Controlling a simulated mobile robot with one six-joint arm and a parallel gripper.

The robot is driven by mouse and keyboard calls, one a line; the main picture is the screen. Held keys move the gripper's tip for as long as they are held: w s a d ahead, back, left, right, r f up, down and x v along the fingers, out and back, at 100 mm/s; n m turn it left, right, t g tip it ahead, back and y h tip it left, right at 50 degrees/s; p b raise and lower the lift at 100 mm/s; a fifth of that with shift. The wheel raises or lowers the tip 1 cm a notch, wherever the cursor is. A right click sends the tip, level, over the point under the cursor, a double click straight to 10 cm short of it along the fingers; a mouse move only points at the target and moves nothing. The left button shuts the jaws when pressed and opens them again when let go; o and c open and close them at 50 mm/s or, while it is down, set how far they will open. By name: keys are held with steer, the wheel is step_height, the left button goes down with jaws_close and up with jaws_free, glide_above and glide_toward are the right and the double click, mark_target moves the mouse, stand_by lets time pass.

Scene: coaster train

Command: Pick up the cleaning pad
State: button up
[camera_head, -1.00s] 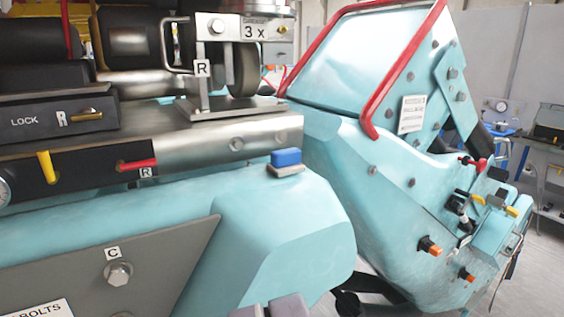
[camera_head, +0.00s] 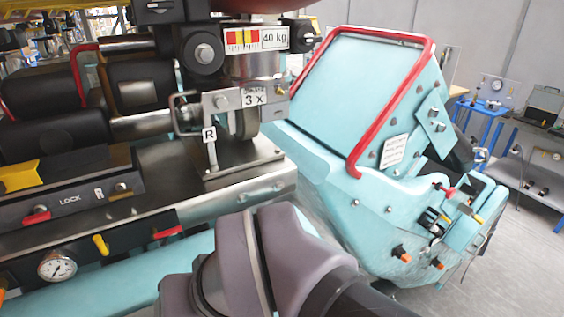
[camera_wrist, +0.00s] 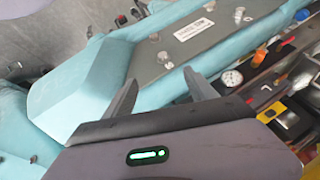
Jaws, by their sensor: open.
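The cleaning pad does not show clearly in either view now. A second ago it was a small blue block on a grey base, on the teal ledge below the wheel bracket. My arm now covers that part of the head view. My gripper (camera_wrist: 162,88) is open in the wrist view, its two fingers apart with no object seen between them. The fingers point toward a teal body with a grey plate (camera_wrist: 180,40). The gripper's own housing hides what lies below it in the wrist view.
The metal wheel bracket (camera_head: 228,155) and the lock box (camera_head: 80,198) stand on the left machine. A teal car with a red rail (camera_head: 400,105) stands to the right. A pressure gauge (camera_head: 57,266) sits at lower left. Open floor lies at far right.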

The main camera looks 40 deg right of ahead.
steer(key=w+d+r+m+p, duration=0.2)
steer(key=w+d+r+p, duration=0.1)
steer(key=r+p, duration=0.55)
steer(key=w+d+f+m+g, duration=0.1)
steer(key=d+m, duration=0.3)
steer(key=d, duration=0.4)
steer(key=w+d+f+m+g+h+b, duration=0.1)
steer(key=w+d+f+m+g, duration=0.1)
steer(key=d+m, duration=0.3)
steer(key=w+d+f+m+g+b, duration=0.1)
steer(key=w+d+f+m+g, duration=0.1)
steer(key=d, duration=0.9)
steer(key=shift+w+d+f+m+g+h, duration=0.1)
steer(key=shift+w+m+g+h, duration=0.1)
steer(key=shift+w+m+g, duration=0.3)
steer(key=shift+w+d+f+m+g+h, duration=0.1)
steer(key=shift+w+m+g+h, duration=0.15)
steer(key=shift+w+m, duration=0.35)
steer(key=shift+s+a, duration=0.1)
steer(key=shift+s, duration=0.2)
step_height(320, 180, down, 7)
steer(key=shift+f, duration=0.15)
steer(key=shift+w+a, duration=0.1)
jaws_close()
